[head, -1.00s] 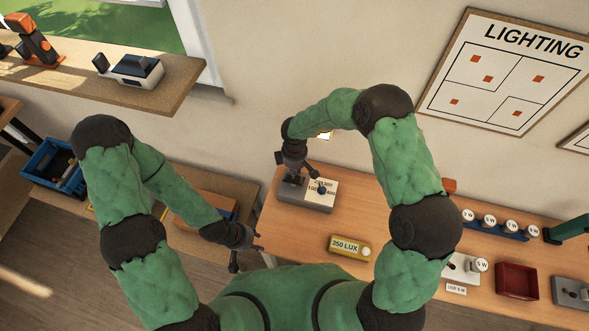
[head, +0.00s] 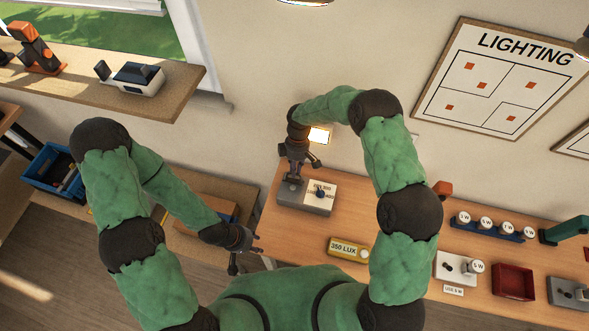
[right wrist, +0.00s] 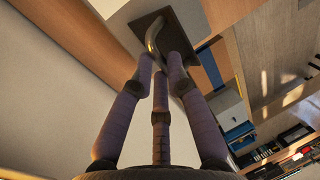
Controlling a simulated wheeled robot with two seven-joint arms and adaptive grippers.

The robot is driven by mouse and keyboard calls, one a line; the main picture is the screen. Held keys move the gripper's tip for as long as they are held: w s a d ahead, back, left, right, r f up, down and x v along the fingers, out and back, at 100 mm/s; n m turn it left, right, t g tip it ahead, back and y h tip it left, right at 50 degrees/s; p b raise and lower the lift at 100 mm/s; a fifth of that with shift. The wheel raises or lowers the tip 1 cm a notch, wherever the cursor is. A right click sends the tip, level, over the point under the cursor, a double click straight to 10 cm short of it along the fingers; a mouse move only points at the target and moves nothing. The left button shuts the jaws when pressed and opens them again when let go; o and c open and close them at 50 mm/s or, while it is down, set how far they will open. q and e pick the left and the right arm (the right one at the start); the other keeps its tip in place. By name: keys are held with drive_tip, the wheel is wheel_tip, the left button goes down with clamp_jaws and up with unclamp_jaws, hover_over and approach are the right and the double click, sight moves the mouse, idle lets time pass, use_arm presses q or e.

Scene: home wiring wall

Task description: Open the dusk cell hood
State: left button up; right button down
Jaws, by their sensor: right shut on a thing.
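The dusk cell unit (head: 318,207) is a grey box on the wooden bench in the head view, with a white label plate and a small dark-blue knob. On its left part is a dark square plate, which I take to be the hood (right wrist: 186,32); a curved metal handle (right wrist: 152,36) stands at it in the right wrist view. My right gripper (head: 299,177) is above that part, its fingers closed around the handle's end. Whether the hood is raised I cannot tell. My left gripper (head: 247,256) is empty, fingers apart, left of the bench.
A yellow 350 LUX block (head: 347,249) lies in front of the unit. To the right are a blue rack of white bulbs (head: 487,227), a red tray (head: 513,283) and a lamp socket (head: 450,267). A LIGHTING board (head: 495,80) hangs on the wall.

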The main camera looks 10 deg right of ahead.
drive_tip(key=c, duration=1.2)
unclamp_jaws()
drive_tip(key=v, duration=1.2)
drive_tip(key=shift+d, duration=0.1)
